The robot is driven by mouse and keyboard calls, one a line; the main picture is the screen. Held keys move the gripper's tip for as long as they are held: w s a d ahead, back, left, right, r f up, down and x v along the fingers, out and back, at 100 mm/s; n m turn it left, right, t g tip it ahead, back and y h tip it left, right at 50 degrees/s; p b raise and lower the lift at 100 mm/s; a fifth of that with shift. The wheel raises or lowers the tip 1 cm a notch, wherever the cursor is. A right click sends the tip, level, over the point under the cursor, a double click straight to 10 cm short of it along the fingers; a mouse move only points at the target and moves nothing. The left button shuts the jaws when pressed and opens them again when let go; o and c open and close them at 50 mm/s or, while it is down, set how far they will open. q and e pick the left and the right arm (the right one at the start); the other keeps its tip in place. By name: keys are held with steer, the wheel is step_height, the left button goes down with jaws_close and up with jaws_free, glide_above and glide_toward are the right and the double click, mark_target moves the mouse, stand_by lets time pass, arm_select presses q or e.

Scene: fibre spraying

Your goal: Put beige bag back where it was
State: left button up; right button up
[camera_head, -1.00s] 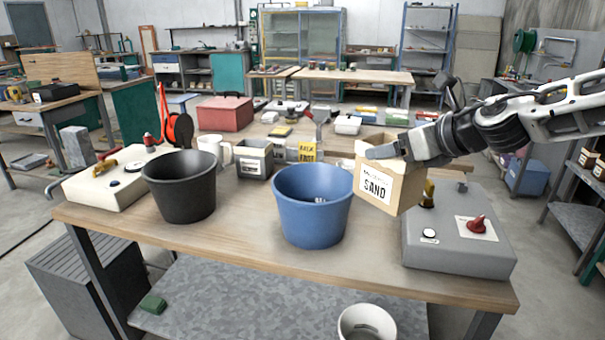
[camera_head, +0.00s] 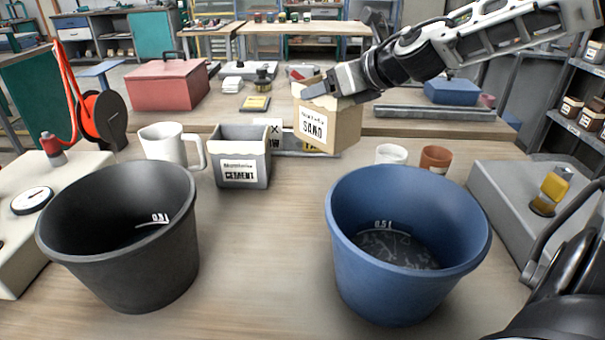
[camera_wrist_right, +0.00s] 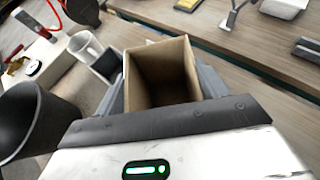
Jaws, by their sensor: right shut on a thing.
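The beige bag (camera_head: 328,124), labelled SAND, is upright, with its open top up. My right gripper (camera_head: 322,88) is shut on its upper part, coming in from the right. In the head view the bag appears behind the blue bucket (camera_head: 408,240) and right of the grey cement container (camera_head: 241,157). I cannot tell whether its base touches the table. The right wrist view shows the beige bag (camera_wrist_right: 160,80) between the fingers, with bare inner walls. My left gripper is not in view.
A black bucket (camera_head: 122,235) stands at the front left, with a white mug (camera_head: 170,146) behind it. A sign (camera_head: 290,140) is partly hidden by the bag. White (camera_head: 391,154) and brown (camera_head: 435,158) cups stand behind the blue bucket. The table (camera_head: 265,235) between the buckets is clear.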

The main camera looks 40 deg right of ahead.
mark_target(328, 132)
steer(key=f, duration=0.5)
steer(key=shift+s+f, duration=0.2)
steer(key=shift+f, duration=0.05)
steer(key=shift+w+f, duration=0.1)
steer(key=shift+f, duration=2)
steer(key=shift+b, duration=0.3)
steer(key=shift+f, duration=0.25)
steer(key=o, duration=1.7)
steer(key=shift+o, duration=0.2)
steer(key=shift+r, duration=0.15)
steer(key=shift+r, duration=0.25)
steer(key=p+v, duration=0.1)
steer(key=v, duration=1.1)
steer(key=shift+f, duration=0.2)
